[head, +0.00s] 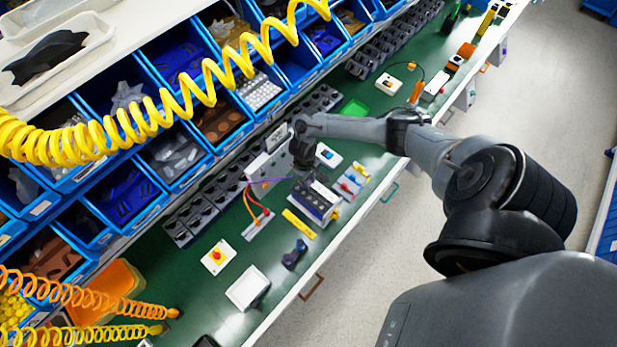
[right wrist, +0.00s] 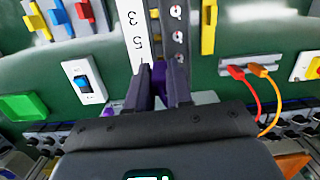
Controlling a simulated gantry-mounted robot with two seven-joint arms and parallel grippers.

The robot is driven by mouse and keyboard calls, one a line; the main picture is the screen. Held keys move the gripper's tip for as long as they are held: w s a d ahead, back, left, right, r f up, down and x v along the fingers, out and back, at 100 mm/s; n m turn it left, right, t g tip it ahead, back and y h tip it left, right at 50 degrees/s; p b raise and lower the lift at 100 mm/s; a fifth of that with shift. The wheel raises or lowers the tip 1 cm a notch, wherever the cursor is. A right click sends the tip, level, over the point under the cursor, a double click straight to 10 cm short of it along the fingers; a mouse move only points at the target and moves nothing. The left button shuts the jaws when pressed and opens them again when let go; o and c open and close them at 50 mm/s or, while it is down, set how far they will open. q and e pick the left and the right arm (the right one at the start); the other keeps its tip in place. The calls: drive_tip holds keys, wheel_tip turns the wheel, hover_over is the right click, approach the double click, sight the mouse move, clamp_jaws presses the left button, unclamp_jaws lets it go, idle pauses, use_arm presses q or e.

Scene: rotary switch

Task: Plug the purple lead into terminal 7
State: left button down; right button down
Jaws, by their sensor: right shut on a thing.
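My right gripper (head: 304,172) comes down at the back end of the terminal block (head: 314,198), which has dark sockets and a white label strip. In the right wrist view the fingers (right wrist: 160,82) are shut on the purple plug of the purple lead (right wrist: 158,72), right at the near end of the block. The label strip (right wrist: 136,30) shows a 3 and a 5; number 7 is not readable, and the fingers cover that end. I cannot tell whether the plug is inside a socket. The purple lead (head: 268,181) runs left from the gripper in the head view. My left gripper is out of view.
Orange and red leads (right wrist: 256,72) rise from a grey strip beside the block. A yellow bar (head: 299,224), a blue rocker switch (right wrist: 84,82) and coloured toggles (head: 352,180) stand around. Blue bins (head: 170,150) line the back; the green bench front has some free room.

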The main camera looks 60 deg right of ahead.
drive_tip(key=shift+n, duration=0.3)
idle(0.5)
drive_tip(key=shift+p, duration=0.45)
drive_tip(key=shift+f, duration=0.35)
idle(0.6)
drive_tip(key=shift+f+b, duration=0.15)
drive_tip(key=shift+b, duration=0.2)
drive_tip(key=shift+f+b, duration=0.55)
drive_tip(key=shift+f, duration=0.3)
drive_tip(key=c, duration=0.9)
unclamp_jaws()
drive_tip(key=shift+c, duration=0.2)
drive_tip(key=shift+r, duration=0.1)
